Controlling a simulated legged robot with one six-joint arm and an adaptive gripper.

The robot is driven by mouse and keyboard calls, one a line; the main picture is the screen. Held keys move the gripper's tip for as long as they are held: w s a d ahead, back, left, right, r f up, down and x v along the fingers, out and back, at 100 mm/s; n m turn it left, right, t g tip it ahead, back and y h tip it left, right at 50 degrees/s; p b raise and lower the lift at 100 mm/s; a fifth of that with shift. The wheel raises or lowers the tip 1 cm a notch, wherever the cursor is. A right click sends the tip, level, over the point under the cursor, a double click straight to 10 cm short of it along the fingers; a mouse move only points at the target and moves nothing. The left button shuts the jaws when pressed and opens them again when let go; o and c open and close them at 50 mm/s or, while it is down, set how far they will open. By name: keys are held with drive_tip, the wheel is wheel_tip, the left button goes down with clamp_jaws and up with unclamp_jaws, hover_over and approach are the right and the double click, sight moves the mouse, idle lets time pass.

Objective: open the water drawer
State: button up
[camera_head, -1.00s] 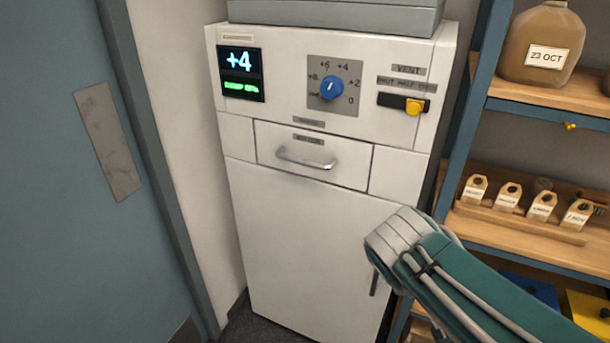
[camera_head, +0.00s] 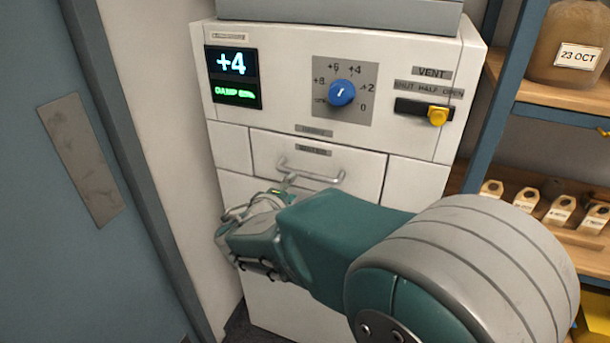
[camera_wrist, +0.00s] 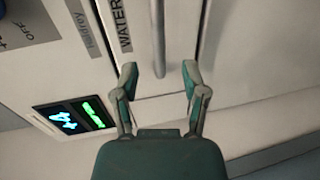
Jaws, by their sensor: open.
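The water drawer (camera_head: 360,165) is a white panel with a silver bar handle (camera_head: 325,178), set in the white cabinet below the dial. It looks closed, flush with the front. In the wrist view its WATER label (camera_wrist: 116,22) shows beside the handle (camera_wrist: 158,45). My gripper (camera_wrist: 159,82) is open, with two green fingers apart and the handle's end between or just beyond their tips; I cannot tell whether they touch it. In the head view my arm reaches across the cabinet front, and the fingertips are partly hidden by the wrist near the handle's left end.
Above the drawer are a blue dial (camera_head: 342,93), a lit display (camera_head: 232,78) reading +4 and a yellow vent slider (camera_head: 437,116). A blue-framed shelf (camera_head: 500,110) with a jug (camera_head: 570,45) and tags stands on the right. A blue-grey door (camera_head: 50,230) is on the left.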

sight(305, 175)
drive_tip(key=x, duration=0.8)
clamp_jaws()
